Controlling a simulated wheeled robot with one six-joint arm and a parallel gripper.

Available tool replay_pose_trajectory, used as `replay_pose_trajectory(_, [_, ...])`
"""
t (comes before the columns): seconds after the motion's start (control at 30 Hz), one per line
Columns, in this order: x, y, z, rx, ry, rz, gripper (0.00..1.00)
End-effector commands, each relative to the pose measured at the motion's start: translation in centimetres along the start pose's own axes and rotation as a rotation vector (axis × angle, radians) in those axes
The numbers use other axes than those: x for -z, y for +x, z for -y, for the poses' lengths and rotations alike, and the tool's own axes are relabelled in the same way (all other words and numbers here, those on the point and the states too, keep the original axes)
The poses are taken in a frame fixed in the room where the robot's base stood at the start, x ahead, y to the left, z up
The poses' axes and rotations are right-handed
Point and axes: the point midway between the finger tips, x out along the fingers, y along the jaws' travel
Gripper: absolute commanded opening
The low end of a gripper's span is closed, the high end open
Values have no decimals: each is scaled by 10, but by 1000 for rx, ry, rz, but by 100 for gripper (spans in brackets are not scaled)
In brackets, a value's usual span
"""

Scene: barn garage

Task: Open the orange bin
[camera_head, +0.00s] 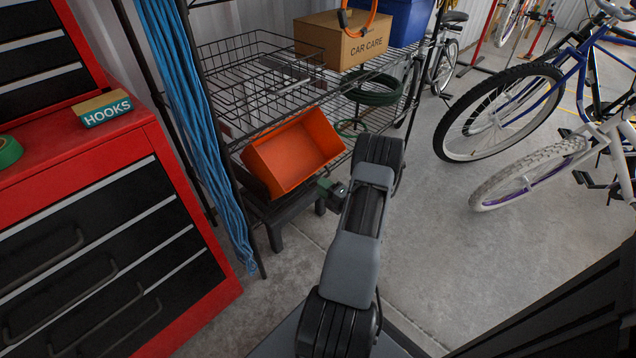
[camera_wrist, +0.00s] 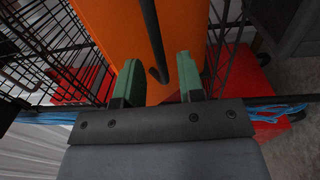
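The orange bin (camera_head: 293,152) sits on the lower wire shelf in the head view, tilted, with its open side facing me. It fills the upper middle of the wrist view as an orange surface (camera_wrist: 105,22). My gripper (camera_head: 328,187) is close to the bin's lower right corner in the head view.
The wire shelf rack (camera_head: 250,125) surrounds the bin, with a wire basket (camera_head: 262,68) and a CAR CARE box (camera_head: 342,40) above. Blue rope (camera_head: 190,110) hangs at left, beside a red tool chest (camera_head: 110,230). Bicycles (camera_head: 500,110) stand at right; the floor (camera_head: 440,230) between is clear.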

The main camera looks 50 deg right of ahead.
Motion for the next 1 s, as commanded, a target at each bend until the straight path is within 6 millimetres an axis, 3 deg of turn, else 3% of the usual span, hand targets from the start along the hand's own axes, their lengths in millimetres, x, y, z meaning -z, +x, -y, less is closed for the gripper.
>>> replay_pose_trajectory(0.3, [-1, -66, -2, 1, 2, 6, 36])
replay_pose_trajectory(0.5, [-1, -94, -1, 1, 0, 2, 36])
replay_pose_trajectory(0.7, [0, -106, 0, 1, 0, 0, 36])
replay_pose_trajectory(1.0, [0, -108, 0, 1, 0, -1, 36])
